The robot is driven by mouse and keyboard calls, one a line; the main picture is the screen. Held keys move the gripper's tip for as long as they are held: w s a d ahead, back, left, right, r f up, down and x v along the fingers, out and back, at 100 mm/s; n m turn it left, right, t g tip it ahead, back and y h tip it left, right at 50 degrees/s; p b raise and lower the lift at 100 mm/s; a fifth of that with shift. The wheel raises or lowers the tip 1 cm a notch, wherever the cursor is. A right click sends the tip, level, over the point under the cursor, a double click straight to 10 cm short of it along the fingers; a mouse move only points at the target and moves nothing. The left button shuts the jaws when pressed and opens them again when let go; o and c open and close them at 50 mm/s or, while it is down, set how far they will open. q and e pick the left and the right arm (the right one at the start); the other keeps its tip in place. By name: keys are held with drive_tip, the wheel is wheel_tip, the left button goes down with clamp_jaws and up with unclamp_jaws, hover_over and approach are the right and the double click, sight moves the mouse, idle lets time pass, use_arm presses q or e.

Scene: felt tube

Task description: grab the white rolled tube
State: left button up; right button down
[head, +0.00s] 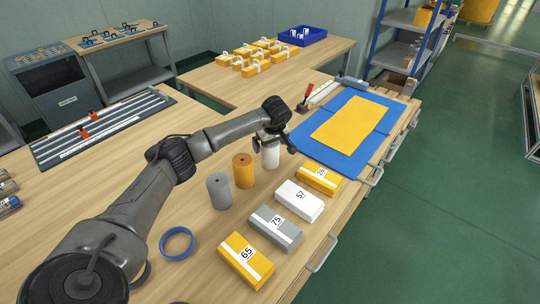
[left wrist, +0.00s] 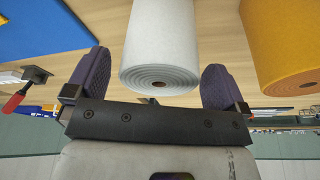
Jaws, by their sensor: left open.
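The white rolled tube (head: 270,157) stands upright on the wooden table, in a row with the orange and grey rolls. My left gripper (head: 271,141) is over its top, which partly hides it in the head view. In the left wrist view, the white tube (left wrist: 160,45) shows its spiral end between the two spread fingers of my left gripper (left wrist: 153,78). A small gap shows on each side, so the fingers are open and not closed on it. My right gripper is not in view.
An orange roll (head: 243,171) stands close beside the white one, with a grey roll (head: 219,190) beyond it. Labelled boxes lie in front, including a white one (head: 299,200). A blue mat (head: 312,152) with a yellow sheet lies to the right. A blue ring (head: 177,256) lies at lower left.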

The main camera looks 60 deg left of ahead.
use_arm(q)
drive_tip(key=shift+x, duration=0.95)
drive_tip(key=shift+c, duration=0.4)
drive_tip(key=c, duration=0.9)
drive_tip(key=shift+c, duration=0.2)
